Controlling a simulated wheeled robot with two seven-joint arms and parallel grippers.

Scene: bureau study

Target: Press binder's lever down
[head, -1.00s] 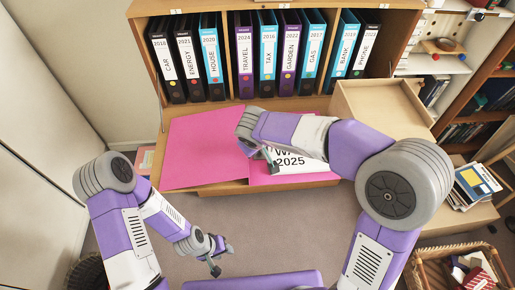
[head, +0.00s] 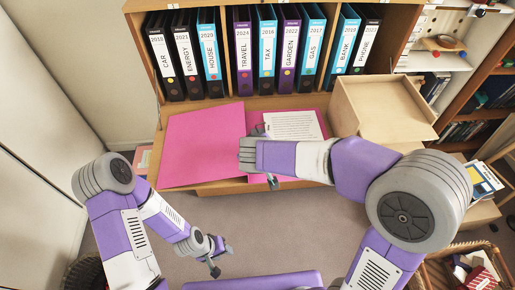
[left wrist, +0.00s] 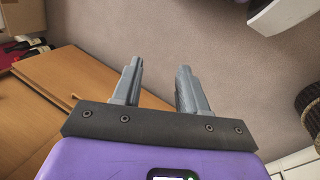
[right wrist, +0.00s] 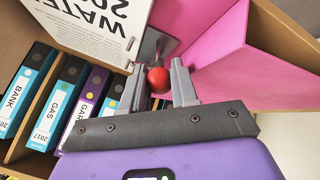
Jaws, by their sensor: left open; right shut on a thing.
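The pink binder (head: 205,148) lies open on the bureau's flap, with a white printed sheet (head: 293,126) on its right part. In the right wrist view, the sheet (right wrist: 95,25) shows the upside-down title "WATER". The binder's lever shows its red ball knob (right wrist: 158,80) between the fingers of my right gripper (right wrist: 159,69), which is shut on it. My right arm hides the lever in the head view. My left gripper (head: 221,262) is open and empty in front of the bureau, apart from the binder; its two spread fingers show in the left wrist view (left wrist: 160,70).
Several labelled binders (head: 268,55) stand in the shelf behind the flap. An empty wooden box (head: 385,110) stands right of the open binder. A wicker basket (head: 470,270) is at the lower right. Bare carpet (head: 290,215) lies in front of the flap.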

